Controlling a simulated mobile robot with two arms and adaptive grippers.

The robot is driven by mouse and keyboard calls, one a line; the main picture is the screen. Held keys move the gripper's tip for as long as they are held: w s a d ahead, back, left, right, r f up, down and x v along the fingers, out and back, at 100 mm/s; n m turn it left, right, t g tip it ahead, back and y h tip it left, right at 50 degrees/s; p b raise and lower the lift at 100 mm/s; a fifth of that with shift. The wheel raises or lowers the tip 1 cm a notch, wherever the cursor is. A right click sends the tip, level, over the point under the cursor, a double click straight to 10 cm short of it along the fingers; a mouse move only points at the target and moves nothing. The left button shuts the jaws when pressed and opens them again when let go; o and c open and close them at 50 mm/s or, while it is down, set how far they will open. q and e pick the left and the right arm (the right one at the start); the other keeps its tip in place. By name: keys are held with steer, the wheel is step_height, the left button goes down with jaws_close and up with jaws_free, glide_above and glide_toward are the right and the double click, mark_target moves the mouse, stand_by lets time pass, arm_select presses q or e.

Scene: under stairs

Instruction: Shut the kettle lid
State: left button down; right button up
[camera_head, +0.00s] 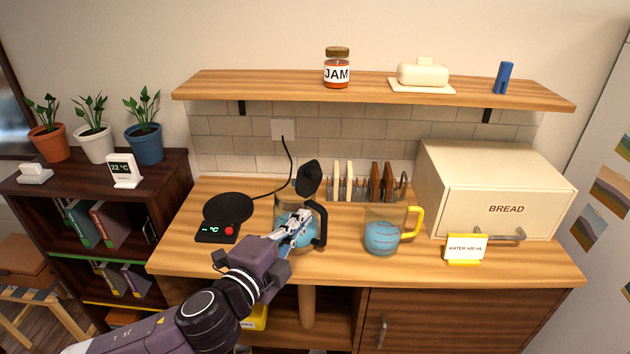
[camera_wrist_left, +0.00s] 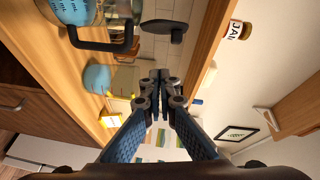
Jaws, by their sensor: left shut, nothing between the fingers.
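The glass kettle (camera_head: 282,212) holds blue liquid and stands on the wooden counter, with its black handle on the right. Its black lid (camera_head: 308,178) is open, tilted up above the rim. My left gripper (camera_head: 303,218) is in front of the kettle in the head view and hides part of its body. In the left wrist view its fingers (camera_wrist_left: 160,82) are shut and empty. There the kettle (camera_wrist_left: 72,10) is at the top left, and the lid (camera_wrist_left: 165,28) at the top, apart from the fingertips. My right gripper is not in view.
A black round base with a control panel (camera_head: 217,232) lies left of the kettle. A measuring jug (camera_head: 382,236) with a yellow handle, a toast rack (camera_head: 345,183), a water sign (camera_head: 465,248) and a bread box (camera_head: 492,190) stand to the right. A shelf (camera_head: 280,87) runs above.

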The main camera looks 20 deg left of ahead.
arm_select(q)
steer(key=w+r+m+p, duration=0.1)
steer(key=w+p, duration=0.4)
steer(key=w, duration=0.6)
steer(key=shift+a+r+m+t+h, duration=0.2)
steer(key=shift+r+m+t+h, duration=0.1)
steer(key=shift+r, duration=0.25)
steer(key=shift+a, duration=0.1)
